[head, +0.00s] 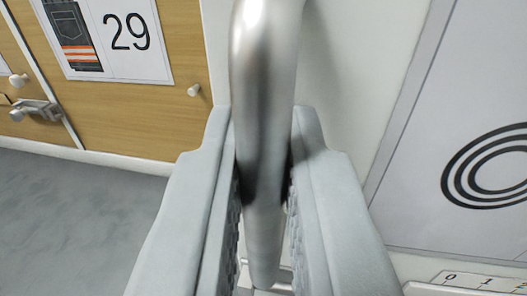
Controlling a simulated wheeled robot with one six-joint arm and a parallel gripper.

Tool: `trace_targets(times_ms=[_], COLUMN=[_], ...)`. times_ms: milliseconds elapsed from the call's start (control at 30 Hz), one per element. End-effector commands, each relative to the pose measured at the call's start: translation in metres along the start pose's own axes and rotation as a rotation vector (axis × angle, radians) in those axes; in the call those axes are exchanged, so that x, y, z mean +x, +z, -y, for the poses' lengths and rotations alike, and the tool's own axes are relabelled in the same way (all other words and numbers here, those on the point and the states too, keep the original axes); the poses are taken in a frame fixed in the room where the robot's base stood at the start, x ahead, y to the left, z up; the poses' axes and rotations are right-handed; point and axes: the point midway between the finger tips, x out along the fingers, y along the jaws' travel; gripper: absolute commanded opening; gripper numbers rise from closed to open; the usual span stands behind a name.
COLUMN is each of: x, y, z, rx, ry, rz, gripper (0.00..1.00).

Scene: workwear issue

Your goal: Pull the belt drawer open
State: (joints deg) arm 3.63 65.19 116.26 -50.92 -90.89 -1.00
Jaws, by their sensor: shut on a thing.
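My gripper (264,155) is shut on a thick metal bar handle (265,60). The grey fingers press on it from both sides, and the bar runs from the top of the view down between them. Behind the bar is a pale front panel (365,60). On its right is a large white label (470,110) with a black drawing of coiled rings, which looks like a belt. Whether the drawer stands open or closed I cannot tell. The fingers hide part of the handle and panel.
At the left are wooden fronts (150,120) with small white knobs (194,90), a latch (38,108) and a trousers label (110,35) marked 29. Grey floor (70,210) lies clear below them. A numbered scale strip (480,281) shows at the lower right.

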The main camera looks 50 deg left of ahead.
Motion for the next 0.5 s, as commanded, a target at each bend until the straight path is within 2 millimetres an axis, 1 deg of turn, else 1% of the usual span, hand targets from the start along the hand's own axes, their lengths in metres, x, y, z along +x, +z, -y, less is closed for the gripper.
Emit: trace_targets(times_ms=[33,200,333,500], x=[-0.009,-0.036,-0.051,-0.062], y=[0.0,0.0,0.0,0.0], z=[0.001,0.006,0.01,0.012], rx=[0.002,0.002,0.001,0.001], ry=[0.003,0.004,0.002,0.002], rz=[0.001,0.0,0.0,-0.001], gripper=[0.0,0.0,0.0,0.0])
